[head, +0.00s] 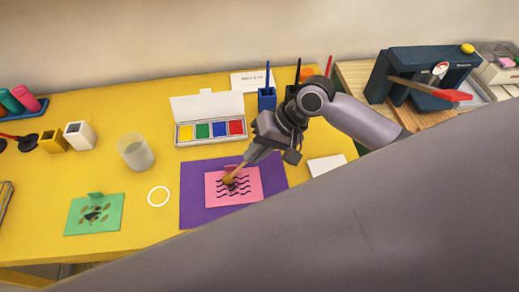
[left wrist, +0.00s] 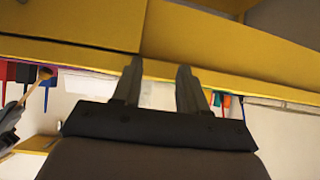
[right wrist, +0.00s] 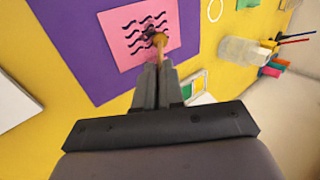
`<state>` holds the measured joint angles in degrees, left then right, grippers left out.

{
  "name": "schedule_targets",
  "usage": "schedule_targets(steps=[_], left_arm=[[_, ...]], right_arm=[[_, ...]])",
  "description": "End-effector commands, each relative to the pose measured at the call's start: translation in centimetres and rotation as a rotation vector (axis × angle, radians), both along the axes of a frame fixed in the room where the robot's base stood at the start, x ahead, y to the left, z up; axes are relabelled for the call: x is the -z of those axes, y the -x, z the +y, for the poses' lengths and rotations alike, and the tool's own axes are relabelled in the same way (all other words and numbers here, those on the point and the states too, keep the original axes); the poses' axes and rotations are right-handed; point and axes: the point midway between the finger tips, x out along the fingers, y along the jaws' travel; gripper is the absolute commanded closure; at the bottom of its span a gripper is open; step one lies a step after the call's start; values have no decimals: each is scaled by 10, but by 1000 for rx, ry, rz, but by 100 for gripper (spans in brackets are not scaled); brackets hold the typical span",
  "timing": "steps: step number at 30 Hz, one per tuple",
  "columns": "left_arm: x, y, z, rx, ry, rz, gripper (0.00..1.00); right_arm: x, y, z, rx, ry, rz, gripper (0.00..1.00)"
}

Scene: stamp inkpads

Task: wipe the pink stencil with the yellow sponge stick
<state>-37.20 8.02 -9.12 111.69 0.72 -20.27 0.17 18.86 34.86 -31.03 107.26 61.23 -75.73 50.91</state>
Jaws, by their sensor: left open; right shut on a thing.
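The pink stencil (head: 247,186) with black wavy lines lies on a purple mat (head: 194,211) on the yellow table. My right gripper (head: 248,160) is shut on the yellow sponge stick (head: 229,179), whose tip is at the upper middle of the stencil. In the right wrist view the stick (right wrist: 161,42) projects from the closed fingers (right wrist: 158,70) over the pink stencil (right wrist: 128,50); whether it touches is hard to tell. A dark smudge shows beside the tip. My left gripper (left wrist: 157,85) is open and empty in the left wrist view, away from the stencil.
An open paint box (head: 210,130) with several colours stands behind the mat. A clear cup (head: 135,151), a white ring (head: 158,196) and a green stencil (head: 94,215) are to the left. A white card (head: 327,165) lies right. A dark press (head: 425,77) stands at the back right.

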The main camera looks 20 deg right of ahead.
Motion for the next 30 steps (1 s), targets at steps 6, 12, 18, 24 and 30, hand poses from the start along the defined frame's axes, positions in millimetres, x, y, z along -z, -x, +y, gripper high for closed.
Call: schedule_targets(steps=[6,12,18,24,30], left_arm=[[0,0,0,0,0,0,57],[0,0,0,0,0,0,57],[0,0,0,0,0,0,57],[0,0,0,0,0,0,57],[0,0,0,0,0,0,57]], right_arm=[[1,2,-8,0,1,0,100],[1,3,-13,0,0,0,100],[1,5,-19,2,2,1,100],[1,6,-23,0,0,0,100],[1,5,-17,0,0,0,100]])
